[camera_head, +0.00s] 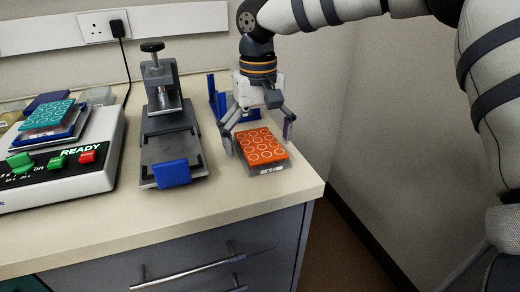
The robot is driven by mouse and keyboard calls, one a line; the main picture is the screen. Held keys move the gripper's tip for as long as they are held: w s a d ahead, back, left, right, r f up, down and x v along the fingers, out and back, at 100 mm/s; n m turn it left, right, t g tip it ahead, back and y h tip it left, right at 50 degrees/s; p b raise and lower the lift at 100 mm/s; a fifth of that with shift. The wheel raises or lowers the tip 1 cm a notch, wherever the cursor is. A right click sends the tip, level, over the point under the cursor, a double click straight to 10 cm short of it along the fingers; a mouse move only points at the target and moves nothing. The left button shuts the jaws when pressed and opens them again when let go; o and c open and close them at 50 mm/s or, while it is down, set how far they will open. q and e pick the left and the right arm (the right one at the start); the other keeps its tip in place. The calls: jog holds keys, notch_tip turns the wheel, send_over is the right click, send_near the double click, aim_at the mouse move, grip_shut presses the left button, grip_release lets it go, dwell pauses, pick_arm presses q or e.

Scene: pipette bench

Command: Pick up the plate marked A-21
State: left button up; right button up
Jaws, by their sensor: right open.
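A plate with an orange top and pale rings (261,146) lies on the bench near its right front corner, with a grey lower part and a small label on its front side. The label is too small to read. My right gripper (259,143) comes down from above with its fingers open, one at each side of the orange plate. I cannot tell whether the fingers touch it. A second plate with a teal top and rings (47,115) rests on the machine at the left; no marking on it is readable. My left gripper is not in view.
A white machine (105,152) marked READY, with green and red buttons, stands at the left. A grey clamp stand (160,125) with a blue block (172,173) is in the middle. A blue rack (214,95) stands behind my right gripper. The bench's front strip (100,238) is clear.

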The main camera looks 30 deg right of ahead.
jog(key=c, duration=1.4)
jog(key=shift+s+f, duration=0.1)
jog(key=r, duration=0.4)
jog(key=shift+a, duration=0.2)
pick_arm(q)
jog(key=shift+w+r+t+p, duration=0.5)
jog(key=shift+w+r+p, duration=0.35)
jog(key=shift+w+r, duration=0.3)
pick_arm(e)
jog(key=s+a+r, duration=0.9)
jog(key=s, duration=0.1)
jog(key=shift+a+r, duration=0.15)
